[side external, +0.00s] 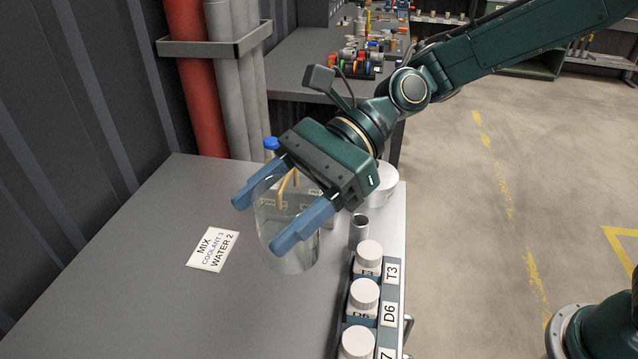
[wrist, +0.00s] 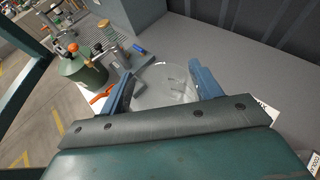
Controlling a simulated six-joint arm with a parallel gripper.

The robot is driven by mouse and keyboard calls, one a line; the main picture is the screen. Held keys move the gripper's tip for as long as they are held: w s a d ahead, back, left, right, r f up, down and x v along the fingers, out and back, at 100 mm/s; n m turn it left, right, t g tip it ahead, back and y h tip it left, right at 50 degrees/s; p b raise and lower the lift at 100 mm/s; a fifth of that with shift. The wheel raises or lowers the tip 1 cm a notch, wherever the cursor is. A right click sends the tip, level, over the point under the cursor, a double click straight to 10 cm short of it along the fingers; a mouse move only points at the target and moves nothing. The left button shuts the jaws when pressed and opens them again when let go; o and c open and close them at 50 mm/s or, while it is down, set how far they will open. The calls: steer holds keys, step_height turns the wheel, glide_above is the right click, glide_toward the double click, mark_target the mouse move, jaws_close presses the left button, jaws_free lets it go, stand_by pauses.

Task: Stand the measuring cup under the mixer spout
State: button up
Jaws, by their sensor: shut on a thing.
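The clear measuring cup (side external: 290,250) is between the blue fingers of my gripper (side external: 268,222), which is shut on it. The cup looks nearly upright; whether its base touches the bench is unclear. In the wrist view the cup (wrist: 165,85) shows between the two fingertips (wrist: 163,82). Tan curved pieces show behind or through the cup in the side view, partly hidden by my gripper. I cannot make out the mixer spout for certain.
A printed mix card (side external: 213,249) lies left of the cup. White-capped bottles (side external: 364,294) stand in a labelled rack at the right edge, near a grey metal cylinder (side external: 359,229). A green tank (wrist: 85,72) shows in the wrist view. The bench's front left is clear.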

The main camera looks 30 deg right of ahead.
stand_by(0.4)
steer(key=shift+w+d+m+t, duration=0.3)
steer(key=shift+w+d+t, duration=0.1)
steer(key=shift+w, duration=0.1)
steer(key=w+d+f+m+t+h, duration=0.1)
steer(key=w+d+m+t+h, duration=0.1)
steer(key=w+d+m+t, duration=0.55)
steer(key=w+d+m+t+h, duration=0.3)
steer(key=w+d, duration=0.2)
steer(key=d, duration=0.6)
steer(key=d+f+m+t+h, duration=0.1)
steer(key=d+f, duration=0.3)
steer(key=d, duration=0.4)
steer(key=d+f+m+t+h, duration=0.1)
steer(key=d+f+m+h, duration=0.2)
steer(key=d+f, duration=0.2)
steer(key=d, duration=0.3)
steer(key=shift+w+d+f+t, duration=0.2)
steer(key=shift+w+t, duration=0.05)
steer(key=shift+t, duration=0.1)
steer(key=shift+m, duration=0.25)
